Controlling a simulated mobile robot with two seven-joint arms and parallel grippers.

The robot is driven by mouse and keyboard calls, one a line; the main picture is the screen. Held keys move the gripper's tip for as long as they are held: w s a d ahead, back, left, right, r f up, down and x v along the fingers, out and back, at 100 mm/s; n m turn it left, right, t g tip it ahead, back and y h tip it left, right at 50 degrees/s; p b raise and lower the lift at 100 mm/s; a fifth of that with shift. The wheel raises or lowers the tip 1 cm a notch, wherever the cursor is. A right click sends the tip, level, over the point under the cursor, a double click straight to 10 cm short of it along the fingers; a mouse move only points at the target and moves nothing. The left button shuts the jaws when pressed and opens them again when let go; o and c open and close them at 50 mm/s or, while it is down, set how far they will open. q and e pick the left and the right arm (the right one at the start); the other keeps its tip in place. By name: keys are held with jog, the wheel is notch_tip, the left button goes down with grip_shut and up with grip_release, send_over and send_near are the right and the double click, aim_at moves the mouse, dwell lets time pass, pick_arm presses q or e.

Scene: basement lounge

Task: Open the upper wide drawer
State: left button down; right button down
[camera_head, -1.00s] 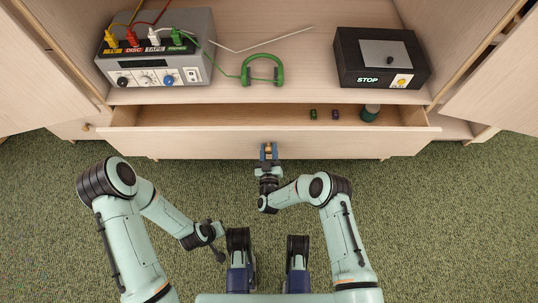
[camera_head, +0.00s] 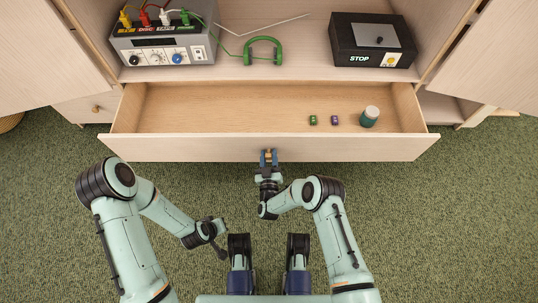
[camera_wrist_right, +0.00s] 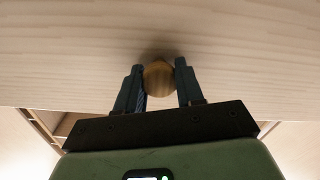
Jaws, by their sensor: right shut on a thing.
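The upper wide drawer (camera_head: 200,148) is pulled well out of the cabinet, and its inside shows from above. Its round wooden knob (camera_wrist_right: 158,78) sits between the fingers of my right gripper (camera_head: 268,157). In the right wrist view my right gripper (camera_wrist_right: 160,85) is shut on this knob, close to the drawer front. My left gripper (camera_head: 213,236) hangs low over the carpet, away from the drawer; I cannot make out whether its fingers are apart.
In the drawer stand a teal jar (camera_head: 369,117) with a pale lid, a green block (camera_head: 313,120) and a purple block (camera_head: 334,120). On the shelf above are a grey device (camera_head: 165,47) with plugs, green headphones (camera_head: 262,50) and a black STOP box (camera_head: 372,42). Open cabinet doors flank both sides.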

pick_arm(q)
jog(key=shift+s, duration=0.35)
pick_arm(e)
jog(key=shift+s+r, duration=0.2)
jog(key=shift+r, duration=0.05)
jog(key=c, duration=0.7)
grip_release()
jog(key=shift+f, duration=0.1)
jog(key=shift+s, duration=0.15)
jog(key=shift+s, duration=0.3)
pick_arm(q)
jog(key=s+d+r+g+p, duration=0.1)
jog(key=s+d+r+p, duration=0.1)
jog(key=s, duration=0.3)
jog(key=shift+s+d+r+g+h+p, duration=0.15)
jog(key=shift+d+r+g+h+p, duration=0.25)
jog(key=shift+r+p, duration=0.4)
pick_arm(e)
jog(key=s, duration=1.2)
jog(key=shift+s, duration=0.3)
